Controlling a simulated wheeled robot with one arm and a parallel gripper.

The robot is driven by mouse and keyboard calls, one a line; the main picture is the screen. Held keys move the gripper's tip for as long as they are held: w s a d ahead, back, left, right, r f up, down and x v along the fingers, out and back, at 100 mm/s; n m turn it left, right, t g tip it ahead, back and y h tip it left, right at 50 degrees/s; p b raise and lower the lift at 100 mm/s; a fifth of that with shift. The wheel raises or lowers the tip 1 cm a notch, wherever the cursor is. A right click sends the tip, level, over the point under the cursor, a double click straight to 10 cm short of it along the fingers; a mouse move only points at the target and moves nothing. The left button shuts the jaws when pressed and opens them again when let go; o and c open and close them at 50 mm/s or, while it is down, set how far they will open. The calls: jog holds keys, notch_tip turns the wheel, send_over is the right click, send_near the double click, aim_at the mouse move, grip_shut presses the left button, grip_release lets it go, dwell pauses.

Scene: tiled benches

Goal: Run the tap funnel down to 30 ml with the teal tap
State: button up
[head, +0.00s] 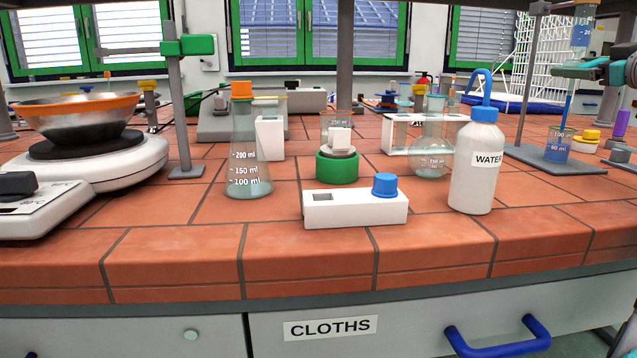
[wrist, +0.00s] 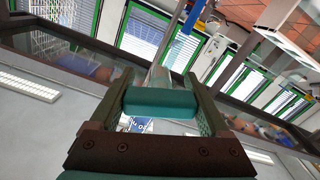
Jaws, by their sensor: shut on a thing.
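The tap funnel (head: 583,35) is at the top right of the head view, cut by the frame's top edge, with blue liquid and a mark that seems to read 20. The teal tap (wrist: 160,103) lies between my gripper's fingers in the wrist view. My gripper (wrist: 160,98) is shut on it; in the head view only part of it shows at the right edge. A thin blue line (head: 567,108) runs from below the tap into a beaker (head: 560,146) holding blue liquid. I cannot tell whether this is a stem or flowing liquid. The liquid level in the funnel is unclear.
The beaker stands on a grey stand base (head: 558,160) with an upright rod. A WATER wash bottle (head: 475,165), an orange-capped flask (head: 245,150), a white box with a blue knob (head: 355,208) and a balance (head: 45,205) stand on the tiled bench.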

jog(key=shift+a+m+b, duration=0.1)
jog(key=shift+m+b, duration=0.55)
jog(key=shift+m, duration=1.35)
jog(key=o, duration=1.4)
